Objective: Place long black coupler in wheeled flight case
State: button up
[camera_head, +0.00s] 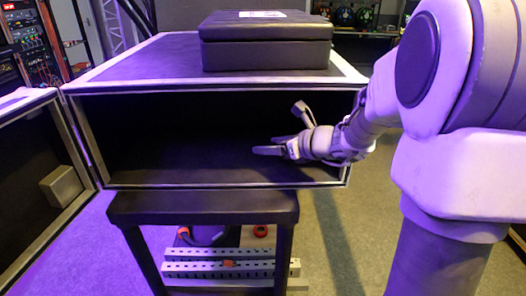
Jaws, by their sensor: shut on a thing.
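A large black flight case (190,50) with pale metal edges lies with its open side facing me. Its dark interior is in view, and no wheels show. My gripper (270,146) reaches in through the right part of the opening, with its fingers pointing left above the case floor. The fingers are shut on a dark thing, taken as the long black coupler; its outline cannot be told from the black interior. No other object can be made out inside the case.
An open door panel (30,190) with a small box on it hangs at the left. A smaller black case (265,42) sits on top. My arm fills the right side.

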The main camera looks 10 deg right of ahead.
aim_at(266, 162)
jog(key=shift+w+a, duration=0.2)
jog(key=shift+w, duration=0.1)
jog(key=f, duration=0.2)
jog(key=w, duration=0.1)
jog(key=shift+a+f+b, duration=0.25)
jog(key=shift+f+b, duration=0.1)
jog(key=shift+f, duration=0.4)
jog(key=shift+f, duration=0.1)
jog(key=o, duration=1.3)
jog(key=shift+o, duration=0.2)
jog(key=shift+s+d+r, duration=0.1)
jog(key=shift+s+r, duration=0.1)
jog(key=shift+r, duration=0.05)
jog(key=p+v, duration=0.1)
jog(key=v, duration=1)
jog(key=shift+s+d+r, duration=0.1)
jog(key=shift+s+d, duration=0.05)
jog(key=shift+s, duration=0.05)
